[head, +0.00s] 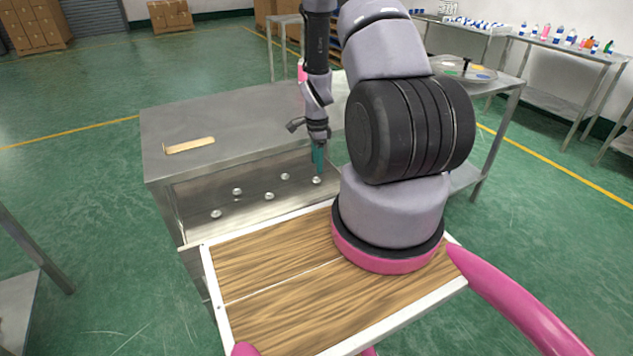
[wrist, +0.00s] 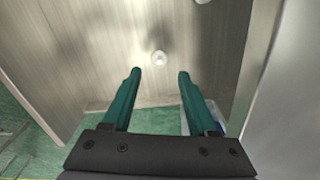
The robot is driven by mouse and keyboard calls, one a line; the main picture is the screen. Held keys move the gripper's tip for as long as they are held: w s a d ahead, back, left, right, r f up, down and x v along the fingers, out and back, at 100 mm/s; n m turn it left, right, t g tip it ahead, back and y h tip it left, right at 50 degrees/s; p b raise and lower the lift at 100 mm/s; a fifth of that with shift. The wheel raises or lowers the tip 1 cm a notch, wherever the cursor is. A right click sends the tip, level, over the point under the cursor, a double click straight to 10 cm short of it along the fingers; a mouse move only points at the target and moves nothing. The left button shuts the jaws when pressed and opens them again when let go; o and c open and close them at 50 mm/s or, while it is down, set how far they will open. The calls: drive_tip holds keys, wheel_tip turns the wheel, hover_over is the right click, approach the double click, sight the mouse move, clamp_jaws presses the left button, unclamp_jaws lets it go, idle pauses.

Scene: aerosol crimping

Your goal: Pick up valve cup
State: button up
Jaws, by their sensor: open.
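Several small silvery valve cups lie spread over the metal surface below the worktop. In the head view one valve cup (head: 317,180) is just under my gripper (head: 318,170), and others lie to its left, such as one valve cup (head: 269,196) and another at the far left (head: 216,213). In the wrist view my gripper (wrist: 160,74) has its two teal fingers spread apart with nothing between them. One valve cup (wrist: 159,58) shows just beyond the fingertips, centred in the gap. I cannot tell the exact height of the fingers above it.
The grey worktop (head: 240,115) rises behind the cups, with a flat wooden strip (head: 189,145) on it. A pink item (head: 302,71) stands behind my arm. Side tables with bottles (head: 571,40) stand at the back right. A metal wall (wrist: 253,60) is close on the right in the wrist view.

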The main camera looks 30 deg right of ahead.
sight(317, 178)
wheel_tip(317, 178, down, 6)
drive_tip(key=shift+a+r, duration=0.1)
drive_tip(key=shift+c, duration=0.3)
clamp_jaws()
